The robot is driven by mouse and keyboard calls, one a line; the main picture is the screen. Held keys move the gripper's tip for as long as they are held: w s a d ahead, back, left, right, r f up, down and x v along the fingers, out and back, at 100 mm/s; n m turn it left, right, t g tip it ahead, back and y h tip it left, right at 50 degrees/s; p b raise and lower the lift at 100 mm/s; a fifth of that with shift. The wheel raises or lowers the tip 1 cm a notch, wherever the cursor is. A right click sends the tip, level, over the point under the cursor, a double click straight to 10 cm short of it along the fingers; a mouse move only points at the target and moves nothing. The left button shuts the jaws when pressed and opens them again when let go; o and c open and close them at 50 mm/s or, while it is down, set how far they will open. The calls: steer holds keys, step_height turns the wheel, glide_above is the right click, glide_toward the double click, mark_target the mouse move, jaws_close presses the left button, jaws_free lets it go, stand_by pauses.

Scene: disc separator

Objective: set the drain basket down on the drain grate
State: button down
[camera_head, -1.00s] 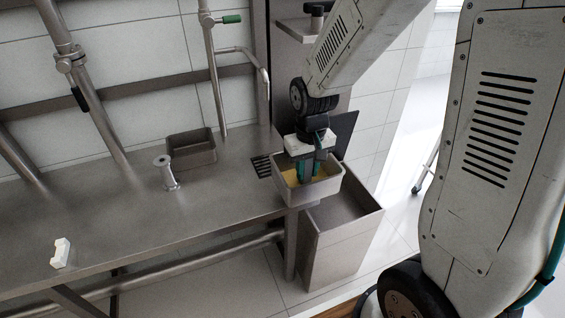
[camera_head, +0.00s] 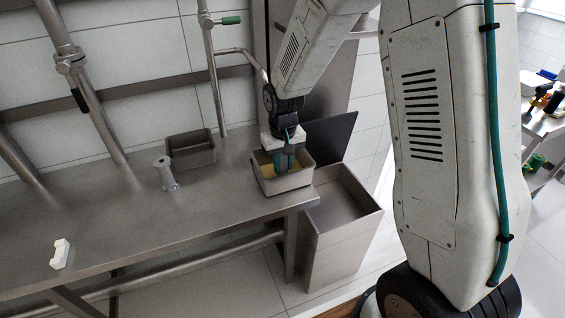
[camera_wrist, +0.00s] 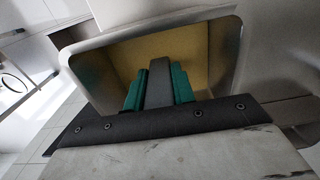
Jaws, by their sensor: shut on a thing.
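The drain basket (camera_head: 284,185) is a grey metal box with a yellowish inside, at the right end of the steel bench. My gripper (camera_head: 284,164) reaches down into it and is shut on its dark middle grip. In the wrist view the basket (camera_wrist: 150,33) opens around my green fingers (camera_wrist: 158,86), which close on a dark upright piece. The basket looks about level, over or on the bench top; I cannot tell whether it touches. The drain grate is hidden now, behind or under the basket.
A second grey open box (camera_head: 190,153) and a metal spool-shaped post (camera_head: 166,174) stand left of the basket. A white block (camera_head: 60,254) lies at the bench's front left. An open metal bin (camera_head: 340,230) stands off the bench's right end. Bare bench (camera_head: 120,220) lies between.

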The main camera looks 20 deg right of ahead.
steer(key=shift+f, duration=0.15)
steer(key=c, duration=1.2)
jaws_free()
steer(key=shift+o, duration=0.2)
